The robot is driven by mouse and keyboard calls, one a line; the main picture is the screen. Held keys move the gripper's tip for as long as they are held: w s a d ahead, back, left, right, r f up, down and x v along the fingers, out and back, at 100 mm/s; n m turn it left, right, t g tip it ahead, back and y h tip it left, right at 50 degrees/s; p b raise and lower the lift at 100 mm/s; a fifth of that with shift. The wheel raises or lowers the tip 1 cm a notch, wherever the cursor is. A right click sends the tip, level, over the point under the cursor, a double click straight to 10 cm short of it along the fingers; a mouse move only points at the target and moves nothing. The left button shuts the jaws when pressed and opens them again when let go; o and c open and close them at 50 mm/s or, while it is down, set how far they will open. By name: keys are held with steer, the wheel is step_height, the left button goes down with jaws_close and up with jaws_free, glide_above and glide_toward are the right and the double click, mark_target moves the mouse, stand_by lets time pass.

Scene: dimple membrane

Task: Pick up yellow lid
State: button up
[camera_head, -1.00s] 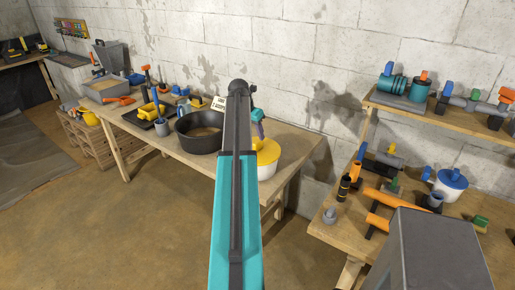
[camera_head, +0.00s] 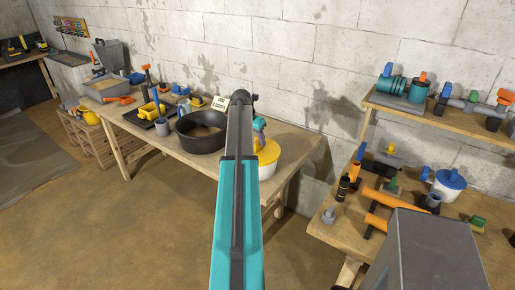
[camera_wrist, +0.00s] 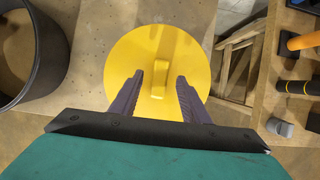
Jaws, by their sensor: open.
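The yellow lid (camera_wrist: 135,53) is round with a raised bar handle (camera_wrist: 159,75) across its middle. In the wrist view it lies below my gripper (camera_wrist: 157,78), whose two dark fingers are open on either side of the handle's near end. I cannot tell whether the fingers touch the lid. In the head view the yellow lid (camera_head: 268,152) sits on a white container (camera_head: 267,171) near the right end of the wooden table. My arm hides its left part. My gripper (camera_head: 260,137) shows in part just above the lid, behind the arm.
A large black pot (camera_head: 200,133) stands on the table left of the lid; its wall (camera_wrist: 52,45) shows in the wrist view. A wooden shelf bench (camera_head: 318,232) with pipes and fittings stands to the right. A concrete block wall (camera_head: 290,60) rises behind the table.

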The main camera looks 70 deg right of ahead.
steer(key=shift+p+x, duration=0.45)
steer(key=shift+x, duration=1.05)
jaws_close()
steer(key=shift+r, duration=0.2)
steer(key=shift+r+b, duration=0.9)
steer(key=shift+r, duration=0.5)
steer(key=shift+s+a+r, duration=0.15)
steer(key=shift+s+a, duration=0.05)
steer(key=s+a+r+b, duration=0.1)
steer(key=s+a+b, duration=0.3)
steer(key=s+a, duration=0.5)
steer(key=s, duration=0.3)
steer(key=shift+s+a+r, duration=0.15)
steer(key=shift+s+r, duration=0.05)
steer(key=shift+r, duration=0.1)
steer(key=shift+r, duration=0.1)
